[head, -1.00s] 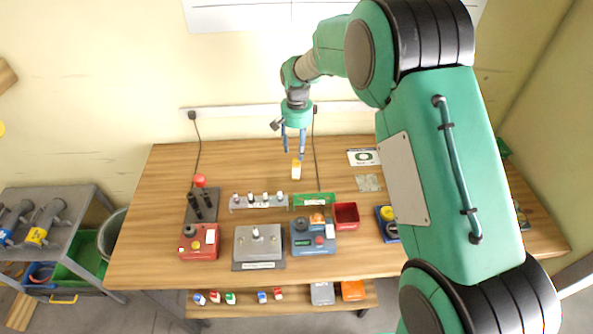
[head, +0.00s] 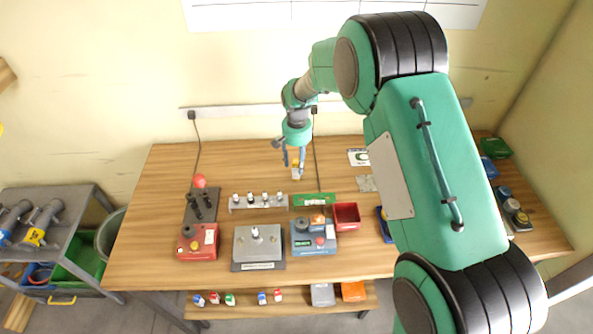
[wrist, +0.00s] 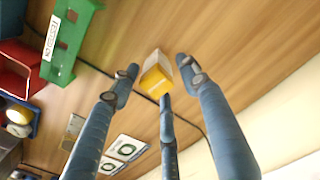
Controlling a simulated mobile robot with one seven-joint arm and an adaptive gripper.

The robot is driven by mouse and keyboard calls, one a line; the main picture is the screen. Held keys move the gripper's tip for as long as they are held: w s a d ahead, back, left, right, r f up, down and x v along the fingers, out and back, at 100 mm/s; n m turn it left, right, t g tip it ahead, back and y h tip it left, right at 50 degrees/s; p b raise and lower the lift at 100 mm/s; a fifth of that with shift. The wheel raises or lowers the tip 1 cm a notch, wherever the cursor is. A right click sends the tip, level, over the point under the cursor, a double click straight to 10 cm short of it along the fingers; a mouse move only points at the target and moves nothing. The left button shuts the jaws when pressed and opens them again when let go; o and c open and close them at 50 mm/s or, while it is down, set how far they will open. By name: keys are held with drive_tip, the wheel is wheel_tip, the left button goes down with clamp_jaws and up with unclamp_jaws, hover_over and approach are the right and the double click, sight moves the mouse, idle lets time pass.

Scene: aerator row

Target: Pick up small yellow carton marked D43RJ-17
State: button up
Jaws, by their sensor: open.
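A small yellow carton (head: 296,171) with a pale top or side stands on the wooden table toward the back. It also shows in the wrist view (wrist: 156,80), between the fingertips of my gripper; its marking is too small to read. My gripper (head: 294,164) points down at the carton. In the wrist view my gripper (wrist: 157,72) is open, with blue fingers spread on both sides of the carton and a third behind it. I cannot tell whether any finger touches it.
A green rack (head: 314,199), a red bin (head: 346,215) and a grey rack of several small bottles (head: 259,200) stand in front of the carton. A black cable (head: 316,165) runs just right of it. White cards (head: 358,157) lie further right.

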sight(297, 171)
drive_tip(key=shift+s+f+b, duration=0.1)
drive_tip(key=shift+f+b, duration=0.45)
drive_tip(key=shift+f, duration=2.05)
drive_tip(key=shift+c, duration=0.6)
clamp_jaws()
